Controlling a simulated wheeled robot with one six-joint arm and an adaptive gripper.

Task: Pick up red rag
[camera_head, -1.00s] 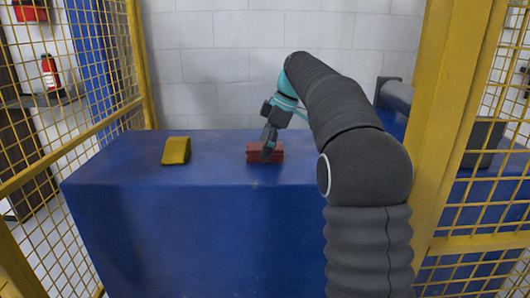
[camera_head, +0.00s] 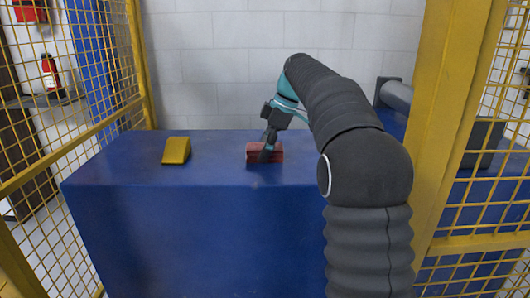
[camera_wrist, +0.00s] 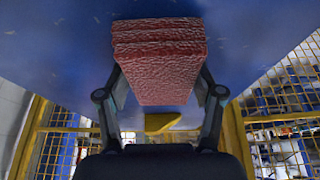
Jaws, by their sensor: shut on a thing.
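The red rag (camera_head: 277,152) is a folded block on the blue table top, near the middle of the head view. My gripper (camera_head: 265,152) reaches down onto it from above and is shut on it. In the wrist view the red rag (camera_wrist: 160,62) fills the space between the two fingers of my gripper (camera_wrist: 160,92), one finger on each side. The rag appears to be at the table surface; I cannot tell whether there is a gap beneath it.
A yellow rag (camera_head: 176,150) lies on the blue table (camera_head: 190,230) to the left. Yellow mesh fencing (camera_head: 75,140) stands at the left, and a yellow post (camera_head: 445,130) stands at the right. A white block wall (camera_head: 240,60) is behind. The table between the rags is clear.

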